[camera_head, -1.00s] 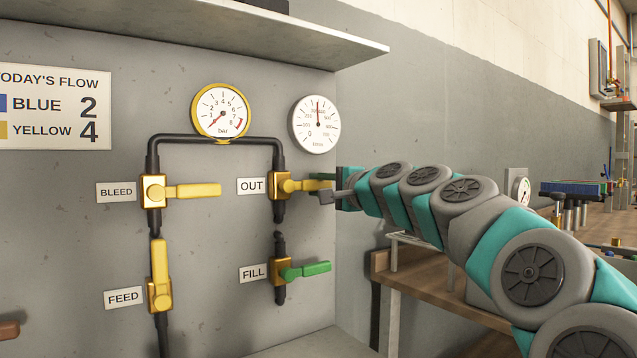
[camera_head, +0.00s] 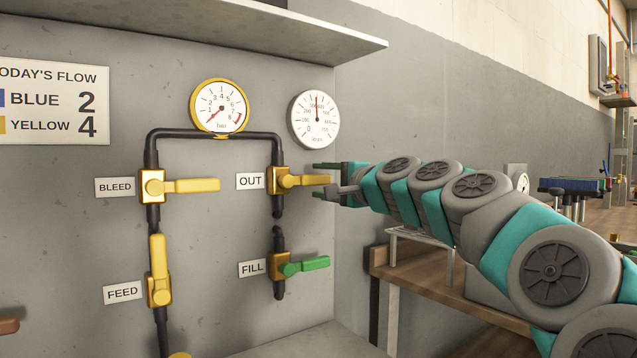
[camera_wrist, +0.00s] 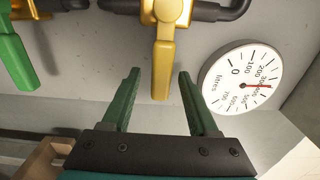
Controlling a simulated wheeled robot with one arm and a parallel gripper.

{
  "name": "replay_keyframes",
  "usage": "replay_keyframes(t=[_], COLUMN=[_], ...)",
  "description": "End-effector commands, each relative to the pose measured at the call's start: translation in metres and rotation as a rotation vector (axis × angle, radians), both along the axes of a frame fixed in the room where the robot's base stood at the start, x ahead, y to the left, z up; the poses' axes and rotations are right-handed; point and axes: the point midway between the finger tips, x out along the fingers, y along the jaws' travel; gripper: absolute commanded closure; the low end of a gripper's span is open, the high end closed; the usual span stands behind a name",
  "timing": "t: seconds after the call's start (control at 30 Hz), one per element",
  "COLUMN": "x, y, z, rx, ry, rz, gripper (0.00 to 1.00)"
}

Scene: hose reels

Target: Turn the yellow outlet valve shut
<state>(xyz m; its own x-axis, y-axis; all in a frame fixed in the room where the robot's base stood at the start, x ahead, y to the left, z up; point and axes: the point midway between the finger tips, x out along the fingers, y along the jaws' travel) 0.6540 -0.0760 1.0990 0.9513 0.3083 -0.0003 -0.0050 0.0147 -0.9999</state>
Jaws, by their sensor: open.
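The yellow outlet valve (camera_head: 281,181) sits on the dark vertical pipe beside the OUT label (camera_head: 250,181). Its yellow lever (camera_head: 308,180) points right, crosswise to the pipe. My gripper (camera_head: 323,180) is open at the lever's free end, with one finger above it and one below. In the wrist view the lever (camera_wrist: 162,75) hangs between the two green fingers of my gripper (camera_wrist: 158,74), with a gap on each side. The lever's end lies between the fingers, and nothing is gripped.
The green FILL valve (camera_head: 289,267) sits below. The yellow BLEED valve (camera_head: 153,186) and FEED valve (camera_head: 159,289) are to the left. A yellow-rimmed gauge (camera_head: 219,106) and white dial (camera_head: 314,119) hang above, under a shelf (camera_head: 250,30). A bench (camera_head: 420,275) stands at right.

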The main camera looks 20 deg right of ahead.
Motion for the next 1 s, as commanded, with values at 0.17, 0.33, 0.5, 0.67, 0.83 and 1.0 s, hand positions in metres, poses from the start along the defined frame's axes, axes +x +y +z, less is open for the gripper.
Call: replay_keyframes(t=[0.17, 0.33, 0.5, 0.67, 0.83, 1.0], x=[-0.029, -0.049, -0.059, -0.06, -0.059, -0.059], y=[-0.009, -0.016, -0.019, -0.019, -0.019, -0.019], z=[0.001, -0.001, 0.0, 0.0, -0.001, 0.0], rx=[0.0, 0.0, 0.0, 0.0, 0.0, 0.0], ry=[-0.003, 0.0, 0.0, 0.0, 0.001, 0.0], rz=[-0.002, -0.001, 0.0, 0.001, 0.0, 0.0], gripper=[0.4, 0.4, 0.4, 0.4, 0.4, 0.4])
